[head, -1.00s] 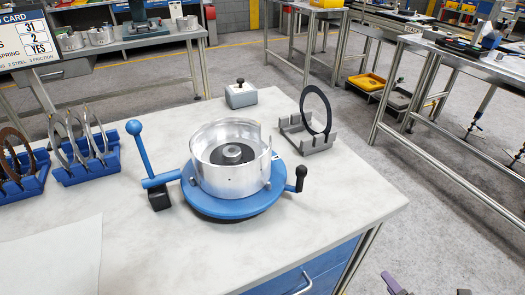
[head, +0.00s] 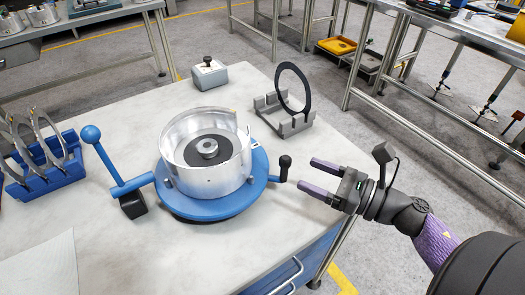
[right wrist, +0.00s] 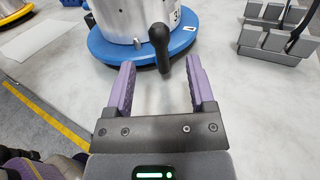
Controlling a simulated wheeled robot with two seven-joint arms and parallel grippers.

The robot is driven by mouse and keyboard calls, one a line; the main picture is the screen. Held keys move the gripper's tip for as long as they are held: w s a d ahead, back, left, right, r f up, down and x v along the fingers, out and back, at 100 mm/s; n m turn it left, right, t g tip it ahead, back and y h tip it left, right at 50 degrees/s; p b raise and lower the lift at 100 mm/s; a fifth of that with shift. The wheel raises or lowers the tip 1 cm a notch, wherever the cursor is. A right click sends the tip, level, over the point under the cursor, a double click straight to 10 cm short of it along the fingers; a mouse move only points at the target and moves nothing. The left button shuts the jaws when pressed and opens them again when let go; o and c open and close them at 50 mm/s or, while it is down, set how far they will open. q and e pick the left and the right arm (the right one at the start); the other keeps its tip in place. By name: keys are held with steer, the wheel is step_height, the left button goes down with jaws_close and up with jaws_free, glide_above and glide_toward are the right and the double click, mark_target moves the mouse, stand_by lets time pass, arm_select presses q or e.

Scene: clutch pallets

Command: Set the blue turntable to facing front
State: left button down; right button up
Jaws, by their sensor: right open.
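The blue turntable (head: 235,204) sits on the pale worktop and carries a silver open drum (head: 182,172) with a dark disc and metal hub inside. A black-knobbed crank handle (head: 284,168) sticks out at its right side; a blue lever with a ball top (head: 91,134) stands at its left. My right gripper (head: 317,177) is open and empty, just right of the black handle. In the right wrist view the handle (right wrist: 160,46) stands ahead of the two purple fingers (right wrist: 161,83), in line with the gap and apart from both. My left gripper is not in view.
A grey stand (head: 288,117) holding a black ring is behind the turntable to the right. A grey box with a black knob (head: 208,74) is at the back. A blue rack (head: 58,170) holds metal plates at left. The front worktop is clear apart from a white sheet (head: 40,266).

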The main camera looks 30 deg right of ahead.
steer(key=x, duration=0.8)
jaws_close()
stand_by(0.5)
stand_by(0.6)
